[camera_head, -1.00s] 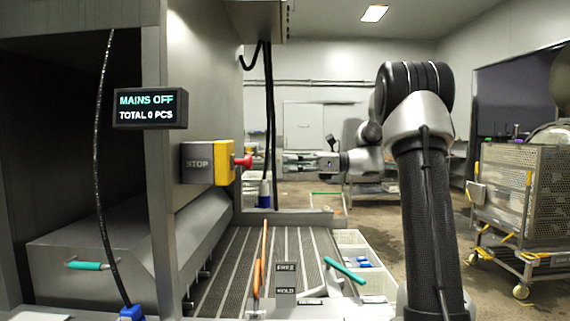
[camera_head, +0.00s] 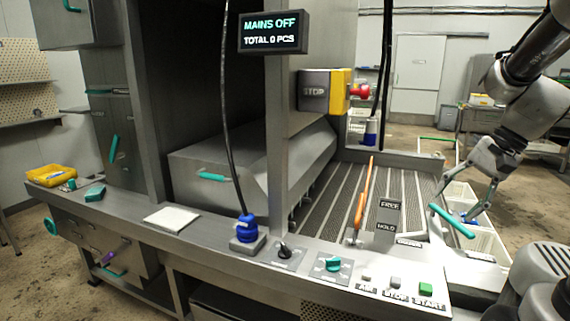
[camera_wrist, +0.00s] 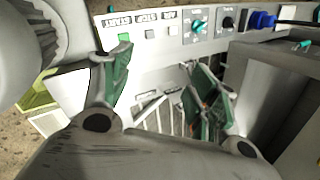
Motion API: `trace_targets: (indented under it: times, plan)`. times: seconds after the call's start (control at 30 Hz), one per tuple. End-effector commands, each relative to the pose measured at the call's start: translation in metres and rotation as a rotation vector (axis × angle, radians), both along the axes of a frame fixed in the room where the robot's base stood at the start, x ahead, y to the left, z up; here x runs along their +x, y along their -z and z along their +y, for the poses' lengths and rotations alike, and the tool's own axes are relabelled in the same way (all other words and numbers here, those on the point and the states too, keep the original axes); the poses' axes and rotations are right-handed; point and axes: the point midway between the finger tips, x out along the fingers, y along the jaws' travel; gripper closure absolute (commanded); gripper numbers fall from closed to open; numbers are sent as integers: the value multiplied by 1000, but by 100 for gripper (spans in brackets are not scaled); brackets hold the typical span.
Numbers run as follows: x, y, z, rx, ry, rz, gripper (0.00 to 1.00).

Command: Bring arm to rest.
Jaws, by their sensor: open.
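My gripper (camera_head: 466,198) hangs at the right in the head view, fingers pointing down beside the slatted conveyor bed. In the wrist view its two green-padded fingers (camera_wrist: 163,75) are spread apart with nothing between them. My arm reaches in from the upper right, bent at the wrist and not folded in.
The control panel with START (camera_head: 425,289) and a teal selector knob (camera_head: 333,264) runs along the front edge. The red-headed stop button (camera_head: 360,91) juts from the machine frame. An orange-handled lever (camera_head: 361,205) stands over the slats (camera_head: 330,185). White bins lie below my gripper.

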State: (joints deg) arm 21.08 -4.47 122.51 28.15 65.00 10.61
Motion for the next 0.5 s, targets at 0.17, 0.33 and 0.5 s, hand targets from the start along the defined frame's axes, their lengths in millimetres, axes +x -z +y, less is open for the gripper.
trace_targets:
  times: [0.17, 0.33, 0.5]
  plan:
    - [-68, -2, -8, -307, -336, -97, 40]
    - [-112, -7, -10, -508, -545, -182, 40]
    - [-134, -15, 3, -575, -627, -277, 40]
